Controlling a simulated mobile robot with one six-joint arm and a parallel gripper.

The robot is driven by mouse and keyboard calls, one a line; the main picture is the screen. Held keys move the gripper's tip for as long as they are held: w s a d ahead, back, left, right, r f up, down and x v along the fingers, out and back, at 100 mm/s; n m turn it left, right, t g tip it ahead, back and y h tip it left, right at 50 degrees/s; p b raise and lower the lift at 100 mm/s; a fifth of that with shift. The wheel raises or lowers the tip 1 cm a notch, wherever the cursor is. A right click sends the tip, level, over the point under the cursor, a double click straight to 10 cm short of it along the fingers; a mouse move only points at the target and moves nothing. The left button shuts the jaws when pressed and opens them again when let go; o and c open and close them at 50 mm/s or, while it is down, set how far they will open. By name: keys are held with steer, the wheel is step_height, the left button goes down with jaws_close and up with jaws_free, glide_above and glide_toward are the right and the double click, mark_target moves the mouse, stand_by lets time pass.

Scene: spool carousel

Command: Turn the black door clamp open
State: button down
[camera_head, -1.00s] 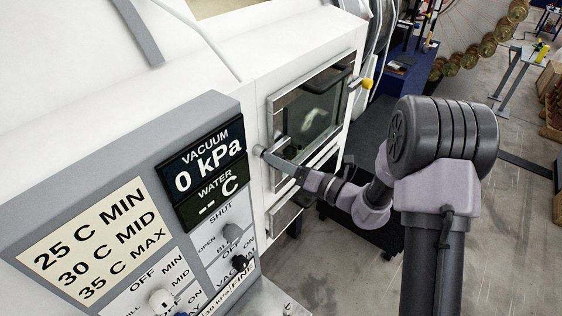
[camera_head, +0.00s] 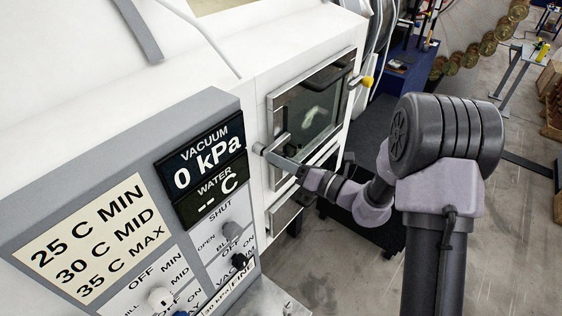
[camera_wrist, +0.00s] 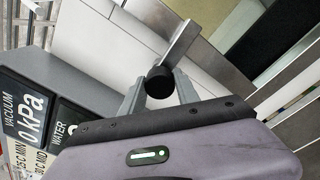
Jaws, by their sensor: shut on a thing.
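The door clamp is a grey bar (camera_head: 280,161) with a black knob (camera_wrist: 159,82) at its end. In the head view my gripper (camera_head: 301,172) is at the bar's lower right end and hides the knob. The door looks closed in its frame.
A handle with a yellow knob (camera_head: 366,82) sticks out at the door's right side. The grey control panel (camera_head: 130,215) with a vacuum display (camera_head: 205,160) stands left of the clamp. Open floor lies below and right of my arm.

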steer(key=n+b, duration=0.5)
steer(key=shift+f, duration=0.25)
steer(key=n+b, duration=0.4)
steer(key=b, duration=0.1)
steer(key=n+b, duration=0.5)
steer(key=b, duration=0.3)
steer(key=shift+n+h+b, duration=0.35)
steer(key=shift+n+h, duration=0.05)
steer(key=n+b, duration=0.2)
steer(key=shift+r+b, duration=0.15)
steer(key=shift+b, duration=0.2)
steer(key=shift+r, duration=0.1)
steer(key=c, duration=0.9)
jaws_free()
steer(key=shift+s, duration=0.1)
